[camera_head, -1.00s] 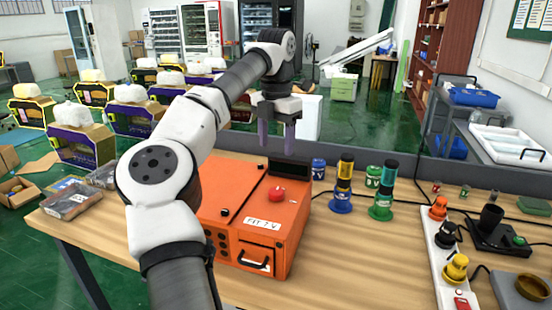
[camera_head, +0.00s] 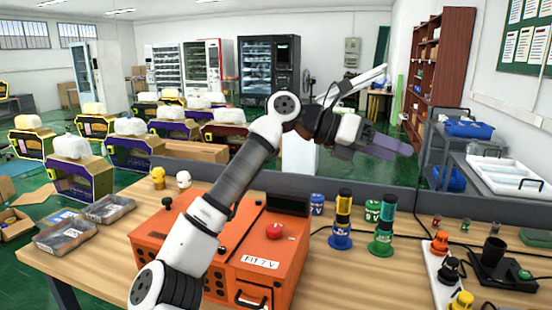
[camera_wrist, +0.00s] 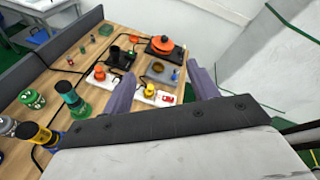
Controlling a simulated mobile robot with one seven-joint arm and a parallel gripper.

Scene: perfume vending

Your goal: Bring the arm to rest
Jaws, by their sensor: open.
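My gripper (camera_head: 388,145) is in the air above the back edge of the table, to the right of and higher than the orange machine. It points to the right in the head view, and nothing is held in it. In the wrist view my gripper (camera_wrist: 163,84) shows its two purple fingers spread apart with a clear gap between them. The arm crosses in front of the orange machine (camera_head: 290,250) and hides part of its top and front.
A blue-based bottle (camera_head: 341,225) and a green-based bottle (camera_head: 383,228) stand right of the machine. A white power strip (camera_head: 436,262) lies farther right. A grey partition (camera_head: 290,185) runs along the table's back. Clear plastic boxes (camera_head: 67,233) lie at the left.

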